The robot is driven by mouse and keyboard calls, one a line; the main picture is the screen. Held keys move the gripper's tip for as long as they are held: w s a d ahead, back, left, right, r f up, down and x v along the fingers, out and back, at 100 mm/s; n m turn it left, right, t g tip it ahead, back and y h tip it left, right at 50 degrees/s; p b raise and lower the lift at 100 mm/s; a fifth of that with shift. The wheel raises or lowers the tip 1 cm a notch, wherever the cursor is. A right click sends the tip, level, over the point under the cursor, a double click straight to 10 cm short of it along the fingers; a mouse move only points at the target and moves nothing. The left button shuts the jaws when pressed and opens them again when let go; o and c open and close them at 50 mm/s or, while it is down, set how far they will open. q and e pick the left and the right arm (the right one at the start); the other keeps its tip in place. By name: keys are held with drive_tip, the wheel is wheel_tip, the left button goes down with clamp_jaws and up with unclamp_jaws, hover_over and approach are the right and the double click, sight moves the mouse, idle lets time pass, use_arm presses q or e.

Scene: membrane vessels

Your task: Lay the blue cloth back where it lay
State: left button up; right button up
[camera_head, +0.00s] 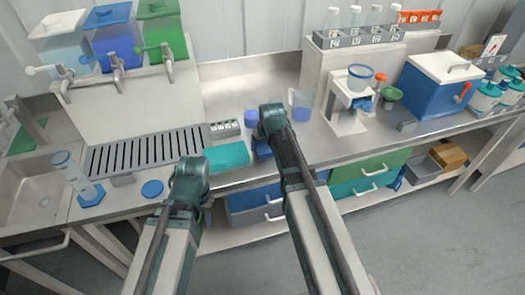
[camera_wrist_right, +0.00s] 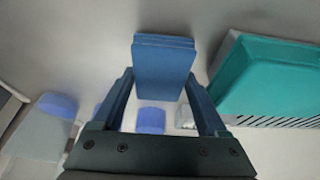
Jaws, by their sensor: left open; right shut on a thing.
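The folded blue cloth (camera_wrist_right: 164,70) is held between the two fingers of my right gripper (camera_wrist_right: 160,80) in the right wrist view. In the head view the cloth (camera_head: 263,151) shows only as a small blue patch below my right gripper (camera_head: 268,138), near the front edge of the steel bench. My right gripper is shut on it; whether the cloth touches the bench I cannot tell. My left gripper (camera_head: 190,180) is open, at the bench's front edge left of the cloth; its fingers are mostly hidden by the wrist.
A teal block (camera_head: 227,157) lies just left of the right gripper, beside the slotted drain (camera_head: 145,150). A blue-filled cup (camera_head: 251,118) and a beaker (camera_head: 301,106) stand behind. A blue disc (camera_head: 152,188) lies front left. A white stand (camera_head: 347,112) and blue cooler (camera_head: 432,90) are right.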

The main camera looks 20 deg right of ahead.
use_arm(q)
drive_tip(key=shift+f, duration=0.7)
use_arm(e)
drive_tip(key=shift+f, duration=0.75)
drive_tip(key=shift+f+b, duration=0.2)
drive_tip(key=shift+b, duration=0.2)
use_arm(q)
drive_tip(key=shift+f, duration=0.1)
use_arm(e)
drive_tip(key=o, duration=1.1)
drive_tip(key=shift+r, duration=0.1)
drive_tip(key=shift+r, duration=0.1)
